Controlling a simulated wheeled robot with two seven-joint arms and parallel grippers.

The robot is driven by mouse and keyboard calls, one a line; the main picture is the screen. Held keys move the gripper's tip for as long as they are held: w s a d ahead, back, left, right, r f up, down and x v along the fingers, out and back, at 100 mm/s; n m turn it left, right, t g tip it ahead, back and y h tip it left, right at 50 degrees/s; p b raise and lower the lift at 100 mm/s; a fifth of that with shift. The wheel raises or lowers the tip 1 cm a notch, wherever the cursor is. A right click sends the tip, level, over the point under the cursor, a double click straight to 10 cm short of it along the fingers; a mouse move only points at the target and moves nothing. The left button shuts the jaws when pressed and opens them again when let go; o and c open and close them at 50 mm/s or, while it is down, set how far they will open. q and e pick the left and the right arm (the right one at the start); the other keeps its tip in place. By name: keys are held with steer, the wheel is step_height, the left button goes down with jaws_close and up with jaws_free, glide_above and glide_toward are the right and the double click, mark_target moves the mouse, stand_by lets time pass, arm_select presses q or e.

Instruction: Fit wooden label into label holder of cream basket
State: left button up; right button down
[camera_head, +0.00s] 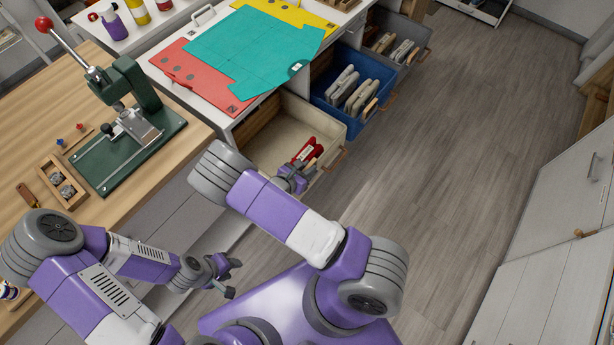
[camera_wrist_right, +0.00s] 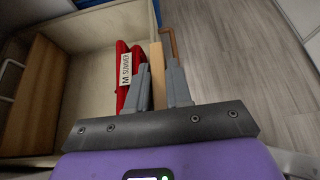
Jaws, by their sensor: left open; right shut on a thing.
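The cream basket (camera_head: 268,115) is a pulled-out drawer-like bin below the counter; its pale inside also shows in the right wrist view (camera_wrist_right: 95,35). My right gripper (camera_head: 308,172) is at its front edge. In the right wrist view, the right gripper (camera_wrist_right: 160,80) is shut on a thin, light wooden strip, the wooden label (camera_wrist_right: 157,62), standing between its fingers beside the basket's front. The label's face and the label holder cannot be made out. My left gripper (camera_head: 228,277) is open and empty, low in front of the cabinets, away from the basket.
A red folded item (camera_wrist_right: 123,80) with a white printed tag lies in the basket, close beside the right fingers. The basket's copper handle (camera_wrist_right: 172,47) is just beyond them. A blue basket (camera_head: 345,68) and a grey basket (camera_head: 412,40) stand farther back. The floor right is clear.

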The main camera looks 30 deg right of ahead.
steer(key=shift+f+b, duration=0.55)
steer(key=shift+f, duration=1.35)
steer(key=shift+f, duration=0.15)
steer(key=c, duration=1)
jaws_free()
steer(key=shift+c, duration=0.2)
steer(key=shift+r, duration=0.25)
steer(key=p+v, duration=0.3)
steer(key=v, duration=0.9)
